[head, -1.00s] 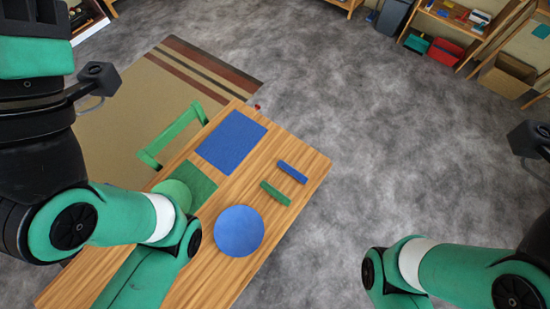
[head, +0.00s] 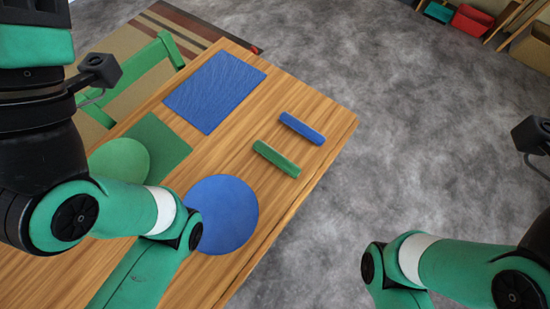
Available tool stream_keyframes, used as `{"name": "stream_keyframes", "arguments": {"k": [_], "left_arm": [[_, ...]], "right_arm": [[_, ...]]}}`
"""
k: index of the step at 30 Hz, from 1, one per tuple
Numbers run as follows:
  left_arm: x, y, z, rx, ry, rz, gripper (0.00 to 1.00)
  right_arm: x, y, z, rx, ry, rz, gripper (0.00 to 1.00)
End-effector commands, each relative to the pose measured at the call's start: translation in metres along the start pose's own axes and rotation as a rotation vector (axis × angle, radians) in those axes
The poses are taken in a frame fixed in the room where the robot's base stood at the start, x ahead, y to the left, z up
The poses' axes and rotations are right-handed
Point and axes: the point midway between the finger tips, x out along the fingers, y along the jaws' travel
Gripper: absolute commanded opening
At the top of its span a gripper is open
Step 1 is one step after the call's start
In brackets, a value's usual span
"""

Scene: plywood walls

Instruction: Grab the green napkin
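A green rolled napkin (head: 276,159) lies on the wooden table (head: 318,97), near its right side. A blue rolled napkin (head: 302,128) lies roughly parallel to it, just above and to the right, with a gap between them. My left arm crosses the lower left of the head view, over the table. My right arm is at the lower right, over the floor. Neither gripper shows; both lie outside the picture or are hidden.
A blue rectangular mat (head: 215,91), a green rectangular mat (head: 166,143), a green round mat (head: 119,160) and a blue round mat (head: 226,214) lie on the table. A green chair (head: 135,72) stands at its far left edge. Grey floor (head: 420,130) is clear on the right.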

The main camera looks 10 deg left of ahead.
Motion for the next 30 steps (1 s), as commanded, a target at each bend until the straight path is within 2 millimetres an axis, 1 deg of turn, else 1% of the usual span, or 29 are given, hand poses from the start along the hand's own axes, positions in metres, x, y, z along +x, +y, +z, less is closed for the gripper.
{"name": "stream_keyframes", "arguments": {"k": [12, 13, 17, 18, 20, 30], "left_arm": [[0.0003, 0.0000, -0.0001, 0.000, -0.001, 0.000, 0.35], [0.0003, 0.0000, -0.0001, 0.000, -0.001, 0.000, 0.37], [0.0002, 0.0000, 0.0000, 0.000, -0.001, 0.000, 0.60], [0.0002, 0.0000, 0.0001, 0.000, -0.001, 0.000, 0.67], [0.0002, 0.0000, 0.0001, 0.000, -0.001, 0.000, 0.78], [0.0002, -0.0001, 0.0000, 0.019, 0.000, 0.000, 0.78]], "right_arm": [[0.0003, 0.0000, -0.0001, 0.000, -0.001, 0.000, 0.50], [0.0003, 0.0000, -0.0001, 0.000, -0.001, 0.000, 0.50], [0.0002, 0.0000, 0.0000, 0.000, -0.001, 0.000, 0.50], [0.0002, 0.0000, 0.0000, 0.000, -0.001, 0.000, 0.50], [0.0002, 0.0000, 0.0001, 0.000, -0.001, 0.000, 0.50], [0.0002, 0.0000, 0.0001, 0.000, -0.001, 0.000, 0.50]]}}
